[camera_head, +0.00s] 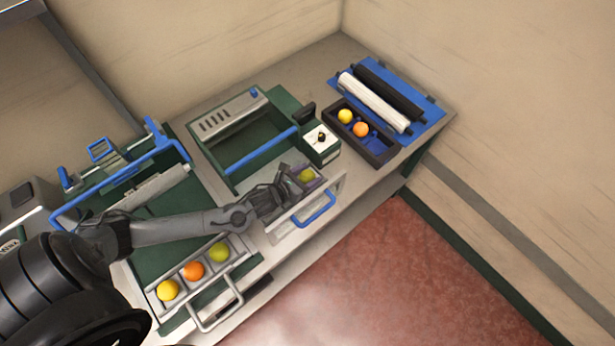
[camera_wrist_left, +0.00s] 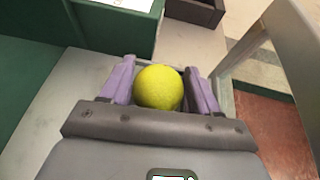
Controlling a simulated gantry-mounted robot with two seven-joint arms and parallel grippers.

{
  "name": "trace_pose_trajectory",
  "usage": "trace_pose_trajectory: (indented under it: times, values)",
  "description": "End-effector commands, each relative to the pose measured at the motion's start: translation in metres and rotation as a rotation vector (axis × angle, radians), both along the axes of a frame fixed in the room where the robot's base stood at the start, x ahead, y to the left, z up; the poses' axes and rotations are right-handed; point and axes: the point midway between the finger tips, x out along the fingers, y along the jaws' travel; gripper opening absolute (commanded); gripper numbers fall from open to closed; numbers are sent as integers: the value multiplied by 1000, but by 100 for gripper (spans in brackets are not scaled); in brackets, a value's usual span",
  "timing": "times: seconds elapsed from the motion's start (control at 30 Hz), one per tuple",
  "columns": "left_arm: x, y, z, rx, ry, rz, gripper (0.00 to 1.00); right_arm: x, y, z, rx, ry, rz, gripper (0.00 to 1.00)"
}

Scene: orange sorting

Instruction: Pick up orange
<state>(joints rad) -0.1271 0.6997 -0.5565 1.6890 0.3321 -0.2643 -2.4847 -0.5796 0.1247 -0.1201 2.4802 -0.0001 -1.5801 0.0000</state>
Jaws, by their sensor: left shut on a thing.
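A round yellow-green fruit (camera_head: 306,175) sits between the fingers of my left gripper (camera_head: 304,172) in the head view, at a grey drawer with a blue handle (camera_head: 318,210). In the left wrist view the fruit (camera_wrist_left: 158,88) lies between two purple fingers (camera_wrist_left: 160,78) that are shut on its sides. I cannot tell whether it still touches the drawer floor. An orange fruit (camera_head: 194,271) lies in a lower metal tray (camera_head: 176,311) between a yellow fruit (camera_head: 168,290) and a green one (camera_head: 220,252). My right gripper is not in view.
A dark box (camera_head: 378,157) holds a yellow fruit (camera_head: 345,116) and an orange one (camera_head: 361,129). A blue mat (camera_head: 424,103) with rollers lies behind it. A green machine with a blue bar (camera_head: 262,150) stands behind my gripper. The red floor (camera_head: 380,270) is clear.

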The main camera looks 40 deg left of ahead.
Motion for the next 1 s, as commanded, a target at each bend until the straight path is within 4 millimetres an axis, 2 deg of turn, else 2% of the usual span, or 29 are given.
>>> trace_pose_trajectory:
  times: [0.23,0.37,0.7,1.0]
  values:
    - [0,0,1,0,-1,0,29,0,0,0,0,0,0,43]
    - [0,0,9,0,-1,0,29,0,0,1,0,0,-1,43]
    - [0,0,64,0,-3,-1,29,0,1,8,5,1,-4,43]
    - [5,0,103,1,-3,0,29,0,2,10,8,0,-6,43]
